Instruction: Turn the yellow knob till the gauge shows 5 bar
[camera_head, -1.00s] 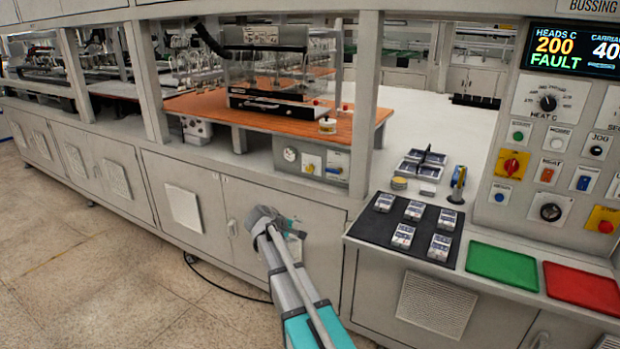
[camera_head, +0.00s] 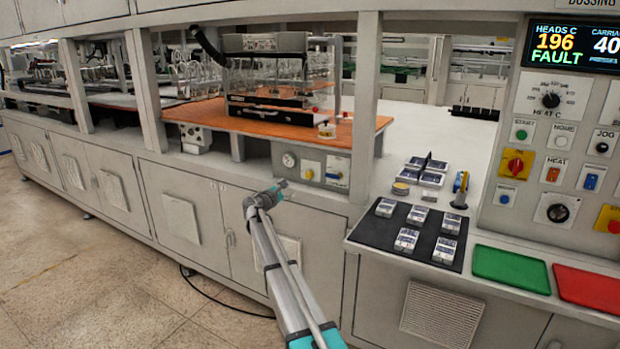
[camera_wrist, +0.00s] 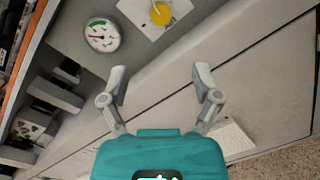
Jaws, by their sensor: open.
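The yellow knob (camera_head: 309,173) sits on a pale plate on the grey panel under the orange bench. In the wrist view the knob (camera_wrist: 161,13) is near the top edge, partly cut off. The round white gauge (camera_head: 289,159) is left of it; in the wrist view the gauge (camera_wrist: 102,35) shows a green arc and a red pointer, but its numbers are too small to read. My gripper (camera_head: 281,185) is just below and left of the knob in the head view. In the wrist view my gripper (camera_wrist: 160,74) is open and empty, apart from the knob.
A blue knob (camera_head: 333,176) is right of the yellow one. A post (camera_head: 364,110) stands to the right of the panel. A black mat (camera_head: 385,230) with several small boxes lies on the right counter. Cabinet doors (camera_head: 225,215) are below the panel.

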